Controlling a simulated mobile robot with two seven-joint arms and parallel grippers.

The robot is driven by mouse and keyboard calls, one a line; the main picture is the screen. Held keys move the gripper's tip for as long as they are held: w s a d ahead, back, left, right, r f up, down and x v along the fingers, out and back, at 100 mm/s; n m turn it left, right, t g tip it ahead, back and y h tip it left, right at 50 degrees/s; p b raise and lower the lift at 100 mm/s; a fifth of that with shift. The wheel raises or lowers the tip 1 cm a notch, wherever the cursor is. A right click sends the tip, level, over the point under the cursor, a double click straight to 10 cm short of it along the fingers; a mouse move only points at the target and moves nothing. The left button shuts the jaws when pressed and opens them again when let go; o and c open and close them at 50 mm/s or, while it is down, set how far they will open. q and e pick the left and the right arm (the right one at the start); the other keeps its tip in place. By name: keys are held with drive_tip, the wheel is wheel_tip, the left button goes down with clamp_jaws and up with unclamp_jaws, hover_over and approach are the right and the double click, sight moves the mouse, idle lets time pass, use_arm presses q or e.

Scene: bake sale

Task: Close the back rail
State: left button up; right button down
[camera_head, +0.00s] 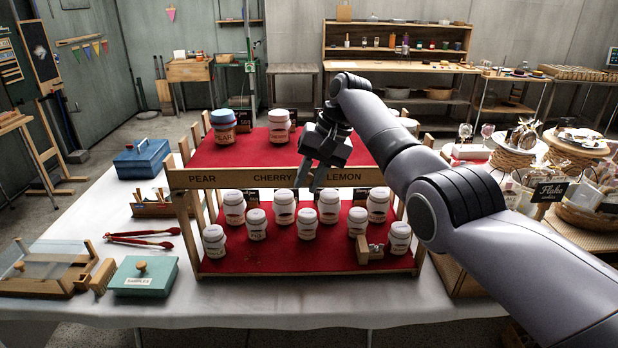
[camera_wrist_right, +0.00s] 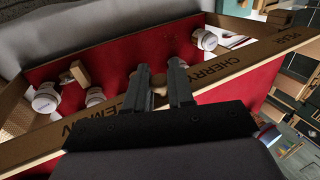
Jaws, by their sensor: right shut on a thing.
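The wooden rail (camera_head: 225,178) lettered PEAR, CHERRY and LEMON spans the red-covered display stand above the front jars. It runs diagonally across the right wrist view (camera_wrist_right: 265,56). My right gripper (camera_head: 308,181) reaches down at this rail, between CHERRY and LEMON. In the right wrist view its two fingers (camera_wrist_right: 160,72) stand close around a small round tan knob (camera_wrist_right: 159,82), partly hidden by the fingers. The gripper is shut on this knob. My left gripper does not show.
Several white jars (camera_head: 284,206) stand on the red lower shelf (camera_head: 270,262), close below the gripper. Two larger jars (camera_head: 223,127) stand on the upper level. A green samples box (camera_head: 145,277), red tongs (camera_head: 140,240) and a blue box (camera_head: 141,160) lie left. Baskets (camera_head: 513,158) stand right.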

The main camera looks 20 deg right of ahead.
drive_tip(key=c, duration=1.3)
unclamp_jaws()
drive_tip(key=v, duration=0.7)
drive_tip(key=shift+b, duration=0.35)
drive_tip(key=shift+s, duration=0.1)
